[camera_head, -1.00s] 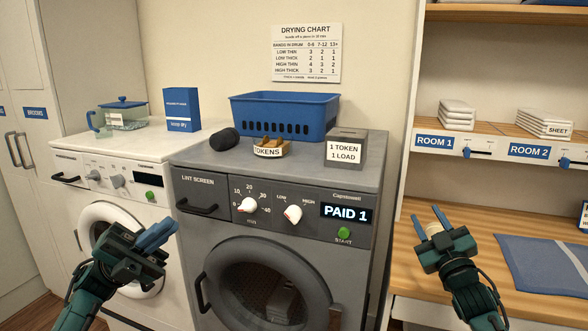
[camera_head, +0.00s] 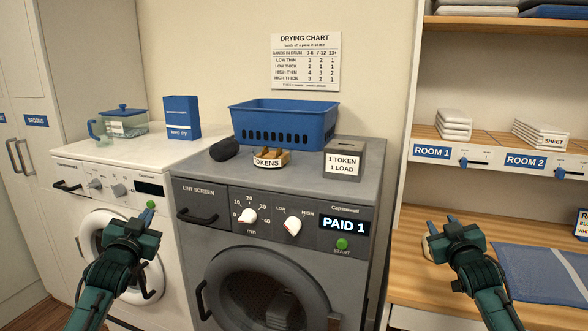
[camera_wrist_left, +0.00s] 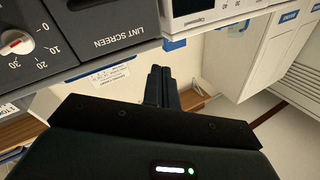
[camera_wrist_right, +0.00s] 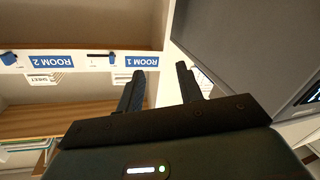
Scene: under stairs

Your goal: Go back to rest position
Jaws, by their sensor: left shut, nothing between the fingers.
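My left gripper (camera_head: 149,207) is in front of the white washer's face in the head view, its fingers pointing away from me. It is shut and empty; its fingers also show together in the left wrist view (camera_wrist_left: 160,86). My right gripper (camera_head: 441,230) is over the front of the wooden counter, right of the grey dryer. Its fingers stand apart with nothing between them in the right wrist view (camera_wrist_right: 162,88). Both arms reach up from the bottom edge of the head view, apart from each other.
The grey dryer (camera_head: 320,262) shows PAID 1. On it stand a blue basket (camera_head: 285,122), a tokens tray (camera_head: 270,162), a dark rolled item (camera_head: 224,149) and a token box (camera_head: 344,160). The white washer (camera_head: 115,170) is left. A blue mat (camera_head: 545,275) lies on the counter (camera_head: 425,293).

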